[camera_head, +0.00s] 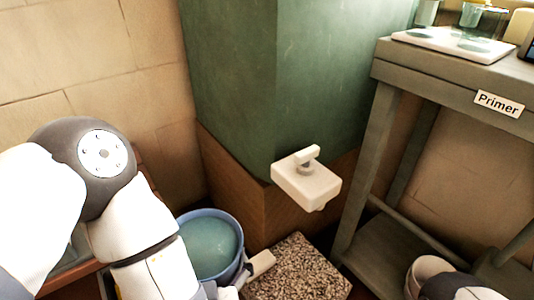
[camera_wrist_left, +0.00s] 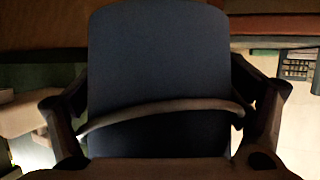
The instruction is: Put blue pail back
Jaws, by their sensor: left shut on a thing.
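The blue pail (camera_head: 240,262) is at the lower centre of the head view, just right of my left forearm. Its rim is lighter blue and its inside looks teal; whether it holds water I cannot tell. In the left wrist view the pail's dark blue wall (camera_wrist_left: 160,55) fills the middle, with a curved handle-like band across it. My left gripper (camera_wrist_left: 160,112) is shut on the pail, with a finger at each side of that view. My forearm hides part of the pail, and its base is out of sight. My right gripper is not in view.
A pebbled slab (camera_head: 298,272) lies right of the pail, below a white tap block (camera_head: 306,187) on a green column (camera_head: 270,80). A grey bench (camera_head: 435,85) labelled "Primer" stands at the right, with a white tray (camera_head: 440,42) on top. A tiled wall is behind.

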